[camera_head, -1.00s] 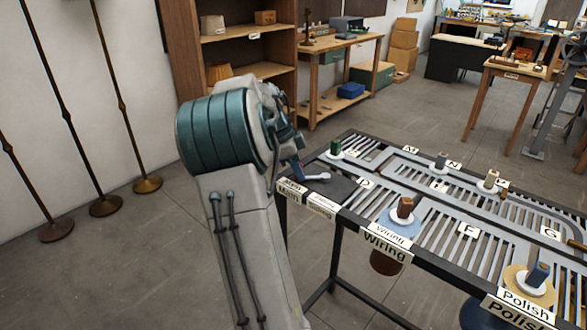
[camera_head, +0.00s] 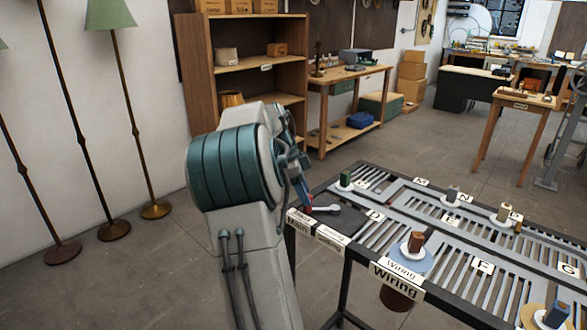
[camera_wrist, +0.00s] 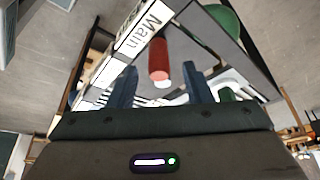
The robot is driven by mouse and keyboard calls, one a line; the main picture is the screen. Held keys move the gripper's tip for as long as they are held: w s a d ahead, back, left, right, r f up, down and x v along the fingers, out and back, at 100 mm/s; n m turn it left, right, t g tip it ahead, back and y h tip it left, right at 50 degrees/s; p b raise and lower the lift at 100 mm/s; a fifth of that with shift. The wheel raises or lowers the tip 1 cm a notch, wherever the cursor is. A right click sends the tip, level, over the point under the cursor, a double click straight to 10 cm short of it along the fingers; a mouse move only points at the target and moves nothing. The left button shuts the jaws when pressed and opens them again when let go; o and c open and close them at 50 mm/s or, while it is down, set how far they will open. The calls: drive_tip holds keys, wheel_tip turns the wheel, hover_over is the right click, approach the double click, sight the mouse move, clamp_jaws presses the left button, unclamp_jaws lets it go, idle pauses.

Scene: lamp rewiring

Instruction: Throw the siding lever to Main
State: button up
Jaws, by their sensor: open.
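The siding lever has a red handle (camera_wrist: 158,58) with a pale end. In the wrist view it stands between my two blue fingers, a little beyond their tips, and I see no clear contact. My gripper (camera_wrist: 160,68) is open. The white "Main" label (camera_wrist: 143,35) is on the table edge just left of the handle. In the head view my gripper (camera_head: 303,188) is at the near left corner of the track table, largely hidden by my own arm. The lever's pale arm (camera_head: 324,209) lies over a dark plate, beside the "Main" (camera_head: 298,220) and "Siding" (camera_head: 333,237) labels.
The slatted track table (camera_head: 455,297) carries several coloured blocks on round discs, including a brown one (camera_head: 416,242) by the "Wiring" label (camera_head: 397,280). A shelf (camera_head: 262,62) and workbench (camera_head: 345,80) stand behind. Floor lamps (camera_head: 130,110) are at left.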

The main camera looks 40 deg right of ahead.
drive_tip(key=v, duration=1)
drive_tip(key=shift+r, duration=0.2)
drive_tip(key=shift+a, duration=0.15)
drive_tip(key=s+a+f+n+t+y, duration=0.1)
drive_tip(key=s+a+f+n+t, duration=0.15)
drive_tip(key=a+n, duration=0.6)
drive_tip(key=s+a+f+n+t+y, duration=0.1)
drive_tip(key=s+a+f+n+t, duration=0.15)
drive_tip(key=a+n, duration=0.6)
drive_tip(key=s+a+f+n, duration=0.4)
drive_tip(key=s+a, duration=0.2)
drive_tip(key=a, duration=0.2)
drive_tip(key=s+a+f+n+t+y, duration=0.1)
drive_tip(key=s+a+f+n, duration=0.3)
drive_tip(key=a, duration=0.5)
drive_tip(key=shift+s+n, duration=0.7)
drive_tip(key=shift+s, duration=0.25)
